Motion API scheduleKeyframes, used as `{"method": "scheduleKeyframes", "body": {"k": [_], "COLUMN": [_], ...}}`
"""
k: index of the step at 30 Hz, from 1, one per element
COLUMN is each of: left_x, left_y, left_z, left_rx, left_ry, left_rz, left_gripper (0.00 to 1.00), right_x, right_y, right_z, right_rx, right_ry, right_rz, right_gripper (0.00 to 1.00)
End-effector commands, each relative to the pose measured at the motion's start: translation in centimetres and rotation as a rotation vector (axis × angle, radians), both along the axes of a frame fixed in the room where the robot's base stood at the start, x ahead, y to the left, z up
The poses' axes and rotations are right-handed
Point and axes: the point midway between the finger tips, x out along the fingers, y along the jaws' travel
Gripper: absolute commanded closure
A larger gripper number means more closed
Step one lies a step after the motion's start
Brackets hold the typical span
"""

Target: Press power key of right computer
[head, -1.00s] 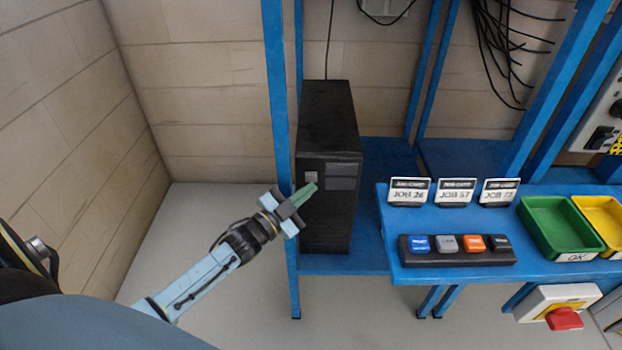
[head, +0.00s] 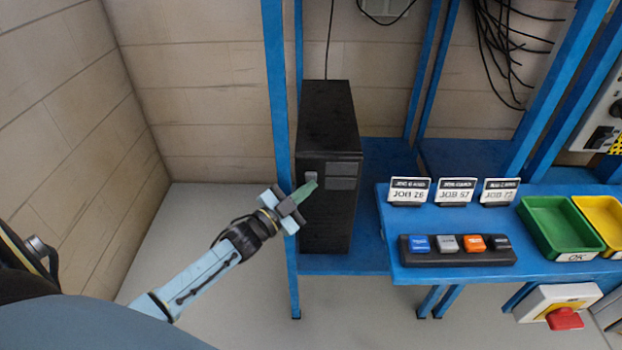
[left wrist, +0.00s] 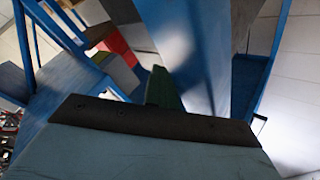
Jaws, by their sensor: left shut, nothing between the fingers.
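A black computer tower (head: 328,215) stands upright on a blue shelf in the head view. A small grey key (head: 311,176) shows near the upper left of its front. My left gripper (head: 311,185) is shut and empty, its green fingertips just below and over the edge of that key. I cannot tell whether the tips touch the key or the tower. In the left wrist view my left gripper's green fingers (left wrist: 162,90) show beyond the dark palm edge, and the tower front is hard to make out. My right gripper is not in view.
A blue post (head: 277,110) stands just left of the tower. To the right, a blue table (head: 390,235) carries a button strip (head: 458,258), several job cards, a green tray (head: 545,232) and a yellow tray (head: 605,218). A red switch (head: 564,319) hangs below.

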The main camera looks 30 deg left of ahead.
Motion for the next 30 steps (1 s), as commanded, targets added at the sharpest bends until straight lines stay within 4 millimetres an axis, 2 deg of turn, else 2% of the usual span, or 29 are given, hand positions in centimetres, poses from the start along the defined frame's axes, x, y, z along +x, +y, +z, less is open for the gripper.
{"method": "scheduleKeyframes", "body": {"k": [30], "left_x": [1.3], "left_y": [1.3], "left_z": [0.2], "left_rx": [0.004], "left_ry": [0.000], "left_rz": [0.011], "left_gripper": [1.00], "right_x": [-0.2], "right_y": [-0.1], "right_z": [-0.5], "right_rx": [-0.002], "right_ry": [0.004], "right_rz": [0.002], "right_gripper": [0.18]}}
